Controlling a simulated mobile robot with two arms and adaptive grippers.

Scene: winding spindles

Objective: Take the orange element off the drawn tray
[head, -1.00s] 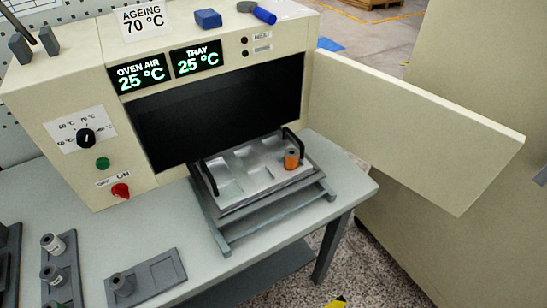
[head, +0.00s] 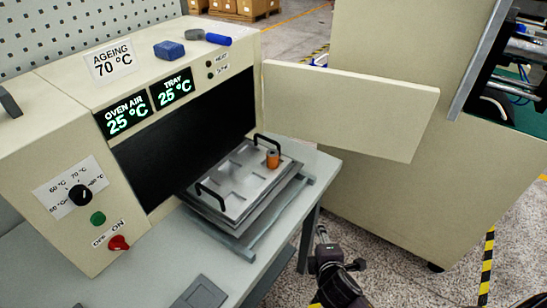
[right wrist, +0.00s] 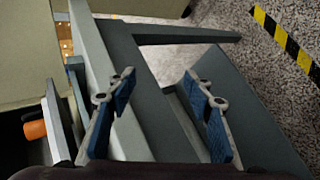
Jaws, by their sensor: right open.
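The orange element (head: 273,159) is a small upright cylinder at the far right corner of the drawn tray (head: 238,207). The tray is a pale metal plate with shallow pockets and two black handles, pulled out in front of the oven opening. My right gripper (head: 339,250) is beyond the table's right edge, nearer the camera than the tray and apart from it. In the right wrist view its two blue-padded fingers (right wrist: 160,112) are spread with nothing between them. The orange element (right wrist: 35,130) shows there at the left edge. My left gripper is not in view.
The oven (head: 60,135) stands behind the tray, its door (head: 350,105) swung open to the right. A large beige cabinet (head: 390,215) stands beyond the door. A grey holder (head: 200,293) lies on the table (head: 150,270) at the front.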

